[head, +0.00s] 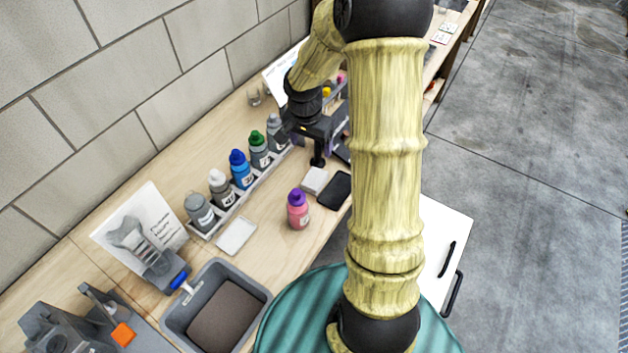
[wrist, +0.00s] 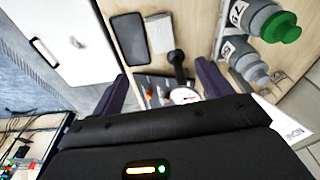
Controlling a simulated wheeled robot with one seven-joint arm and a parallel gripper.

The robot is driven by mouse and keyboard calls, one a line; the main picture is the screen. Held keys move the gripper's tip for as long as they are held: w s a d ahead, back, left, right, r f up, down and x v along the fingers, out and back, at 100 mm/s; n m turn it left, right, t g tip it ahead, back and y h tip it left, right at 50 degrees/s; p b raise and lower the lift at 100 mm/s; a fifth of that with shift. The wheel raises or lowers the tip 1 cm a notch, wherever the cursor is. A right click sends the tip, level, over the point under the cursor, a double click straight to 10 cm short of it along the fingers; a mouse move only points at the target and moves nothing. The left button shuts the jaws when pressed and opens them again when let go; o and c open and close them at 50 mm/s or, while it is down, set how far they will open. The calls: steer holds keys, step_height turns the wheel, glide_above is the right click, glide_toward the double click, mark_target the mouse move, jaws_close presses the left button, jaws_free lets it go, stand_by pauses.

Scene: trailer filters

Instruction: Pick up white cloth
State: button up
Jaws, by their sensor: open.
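A small white folded piece (head: 313,180), which looks like a cloth, lies flat on the wooden bench next to a black rectangular pad (head: 335,190). In the wrist view the white piece (wrist: 159,33) lies beyond my fingertips, with the black pad (wrist: 128,38) on its left. A second flat white piece (head: 236,236) lies nearer the grey tub; I cannot tell whether it is cloth or a shallow dish. My gripper (head: 314,145) is above the bench, just behind the first white piece. In the wrist view my gripper (wrist: 161,70) is open, its fingers wide apart and empty.
A black upright object (wrist: 178,65) shows between my fingers, near the white piece. Several bottles stand in a rack (head: 225,215) along the wall side. A pink bottle with a purple cap (head: 298,212) stands near the bench front. A grey tub (head: 265,293) sits farther left.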

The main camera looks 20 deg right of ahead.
glide_above(314, 179)
steer(key=f, duration=1.2)
steer(key=shift+s+a+p, duration=0.2)
steer(key=shift+s+p, duration=0.1)
steer(key=shift+f, duration=0.2)
steer(key=f, duration=0.3)
steer(key=f+p, duration=0.1)
steer(key=f, duration=0.1)
steer(key=shift+w+d, duration=0.2)
steer(key=shift+w, duration=0.15)
steer(key=shift+f+b, duration=0.1)
steer(key=shift+b, duration=0.2)
steer(key=c, duration=1.1)
steer(key=shift+o, duration=0.2)
